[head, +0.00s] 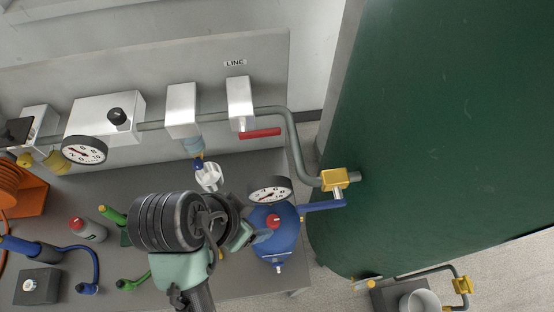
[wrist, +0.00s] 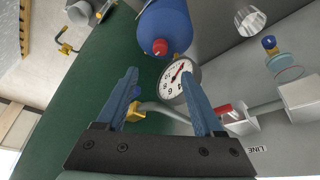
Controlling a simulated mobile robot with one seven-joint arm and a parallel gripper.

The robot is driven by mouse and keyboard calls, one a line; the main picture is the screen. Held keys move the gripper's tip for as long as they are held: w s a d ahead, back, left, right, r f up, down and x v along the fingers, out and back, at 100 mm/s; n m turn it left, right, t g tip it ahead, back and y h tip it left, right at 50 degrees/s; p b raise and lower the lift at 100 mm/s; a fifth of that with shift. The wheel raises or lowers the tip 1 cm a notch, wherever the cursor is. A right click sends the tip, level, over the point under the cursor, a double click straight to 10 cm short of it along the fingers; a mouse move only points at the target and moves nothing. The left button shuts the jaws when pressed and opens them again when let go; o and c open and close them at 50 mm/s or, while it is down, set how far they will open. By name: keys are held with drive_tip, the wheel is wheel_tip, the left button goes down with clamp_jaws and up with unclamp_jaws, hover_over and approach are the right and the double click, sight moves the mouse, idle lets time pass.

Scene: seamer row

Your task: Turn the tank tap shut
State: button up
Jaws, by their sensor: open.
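The tank tap has a yellow valve body (head: 335,179) on the grey pipe beside the green tank (head: 440,120). Its blue lever (head: 322,207) points left from a stem below the body in the head view. In the wrist view the yellow body (wrist: 137,112) shows by the left finger, which partly hides the tap; a bit of blue there may be the lever. My gripper (wrist: 160,70) is open, with nothing between its fingers. In the head view my gripper (head: 243,233) is left of the lever and apart from it, its fingers partly hidden by my wrist.
A red lever (head: 261,133) hangs under the LINE label (head: 235,63). A second yellow valve (head: 462,285) is low by the tank. Green and blue hoses lie left on the bench.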

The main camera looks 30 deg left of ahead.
sight(272, 221)
drive_tip(key=b+x, duration=1)
drive_tip(key=x, duration=0.2)
drive_tip(key=shift+f, duration=0.25)
clamp_jaws()
